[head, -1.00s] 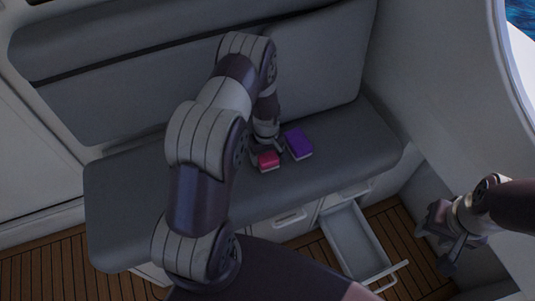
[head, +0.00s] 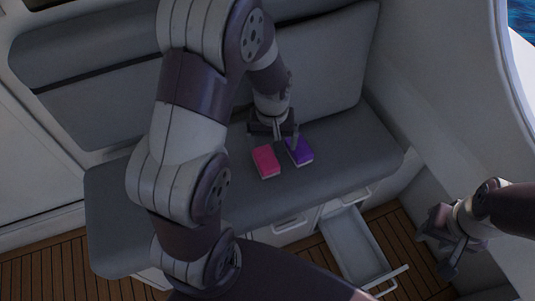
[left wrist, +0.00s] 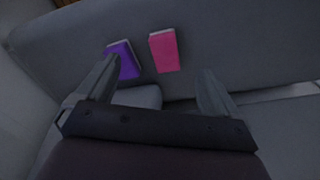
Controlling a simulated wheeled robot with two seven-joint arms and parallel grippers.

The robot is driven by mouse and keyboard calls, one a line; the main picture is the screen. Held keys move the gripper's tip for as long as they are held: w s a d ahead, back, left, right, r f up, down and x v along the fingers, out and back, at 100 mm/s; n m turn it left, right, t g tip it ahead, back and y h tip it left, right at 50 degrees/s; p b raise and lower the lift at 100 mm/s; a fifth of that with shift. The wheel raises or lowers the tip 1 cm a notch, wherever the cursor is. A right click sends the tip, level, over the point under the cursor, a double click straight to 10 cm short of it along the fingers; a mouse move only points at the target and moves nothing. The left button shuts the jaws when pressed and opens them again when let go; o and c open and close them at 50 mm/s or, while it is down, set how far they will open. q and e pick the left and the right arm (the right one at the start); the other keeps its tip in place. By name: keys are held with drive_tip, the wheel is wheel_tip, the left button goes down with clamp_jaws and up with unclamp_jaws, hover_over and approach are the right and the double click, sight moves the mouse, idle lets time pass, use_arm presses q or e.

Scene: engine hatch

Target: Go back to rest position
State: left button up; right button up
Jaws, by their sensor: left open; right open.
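My left gripper (head: 273,130) is open and empty above the grey bench seat, in front of the backrest. In the left wrist view its two fingers (left wrist: 155,95) stand wide apart with nothing between them. A pink book (head: 266,161) lies flat on the seat just below the gripper; it also shows in the left wrist view (left wrist: 164,50). A purple book (head: 300,152) lies beside it, partly covered by a finger in both views (left wrist: 123,60). My right gripper (head: 447,240) is open and empty at the right, above the floor.
The grey bench (head: 350,160) runs along the wall. Below it a drawer (head: 352,245) stands pulled out, and it looks empty. A closed drawer front (head: 291,226) is left of it. Wooden floor (head: 402,235) shows at the right.

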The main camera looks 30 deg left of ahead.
use_arm(q)
drive_tip(key=s+d+r+m+p, duration=0.3)
drive_tip(key=s+r+m+p, duration=0.1)
drive_tip(key=s+r, duration=0.5)
drive_tip(key=shift+d+r+m+t, duration=0.2)
drive_tip(key=shift+d+m+t, duration=0.2)
drive_tip(key=shift+m, duration=0.3)
use_arm(e)
wheel_tip(320, 180, up, 5)
drive_tip(key=shift+s+d+f, duration=0.1)
drive_tip(key=shift+s+f, duration=0.05)
drive_tip(key=shift+f, duration=0.05)
